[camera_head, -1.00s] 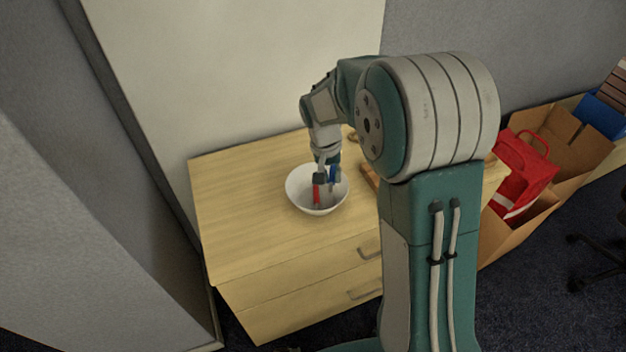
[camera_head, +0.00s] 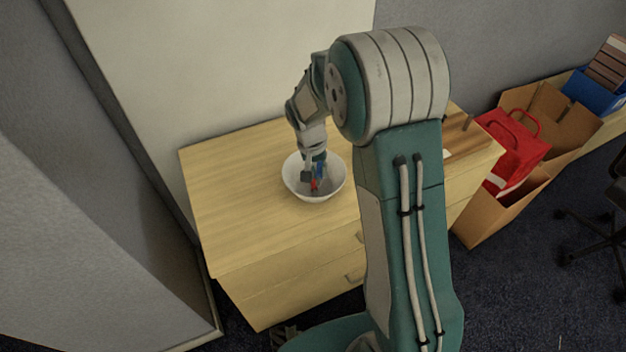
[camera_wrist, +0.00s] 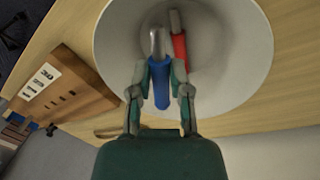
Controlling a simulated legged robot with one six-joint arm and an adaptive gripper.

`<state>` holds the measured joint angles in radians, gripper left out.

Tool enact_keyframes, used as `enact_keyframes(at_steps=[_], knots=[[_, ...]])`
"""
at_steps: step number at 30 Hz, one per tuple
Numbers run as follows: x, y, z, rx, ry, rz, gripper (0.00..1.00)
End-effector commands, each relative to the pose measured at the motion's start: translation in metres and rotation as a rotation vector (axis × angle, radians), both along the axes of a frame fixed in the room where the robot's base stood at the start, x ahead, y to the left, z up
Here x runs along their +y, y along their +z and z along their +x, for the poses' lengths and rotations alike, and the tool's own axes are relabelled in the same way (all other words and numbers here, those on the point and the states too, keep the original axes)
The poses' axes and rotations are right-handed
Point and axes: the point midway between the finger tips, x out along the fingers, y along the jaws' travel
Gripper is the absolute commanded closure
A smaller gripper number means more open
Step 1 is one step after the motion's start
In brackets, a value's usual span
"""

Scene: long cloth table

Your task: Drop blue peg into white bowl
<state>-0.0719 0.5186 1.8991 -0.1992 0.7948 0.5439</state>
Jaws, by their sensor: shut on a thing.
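The white bowl (camera_head: 332,186) stands on the wooden dresser top, and its inside fills the upper middle of the wrist view (camera_wrist: 235,85). My gripper (camera_head: 314,176) points down into the bowl. In the wrist view my gripper (camera_wrist: 160,75) is shut on the blue peg (camera_wrist: 160,88), which has a grey metal end pointing into the bowl. The blue peg shows only in part in the head view (camera_head: 321,170). A red peg (camera_wrist: 181,50) with a grey end lies in the bowl, just right of the blue peg.
A wooden block with holes and a white label (camera_wrist: 62,88) stands beside the bowl, mostly hidden by my arm in the head view. Bare dresser top (camera_head: 235,200) lies left of the bowl. A cardboard box with a red bag (camera_head: 515,150) stands at right.

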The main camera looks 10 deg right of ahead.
Motion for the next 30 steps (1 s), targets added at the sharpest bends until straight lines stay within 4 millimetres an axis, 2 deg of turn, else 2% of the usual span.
enact_keyframes(at_steps=[5,6,8,9,22,26,30], knots=[[-0.002,0.0,0.0,0.0,-0.001,0.001,1.0],[-0.002,0.0,0.0,-0.001,-0.001,0.002,0.71],[-0.002,0.0,0.0,-0.001,-0.001,0.002,0.44],[-0.002,0.0,0.0,0.0,-0.001,0.001,0.35],[0.0,0.005,0.001,-0.002,0.0,0.0,0.35],[0.003,0.024,0.003,-0.005,0.001,0.0,0.35],[0.007,0.053,0.005,-0.006,0.001,0.001,0.35]])
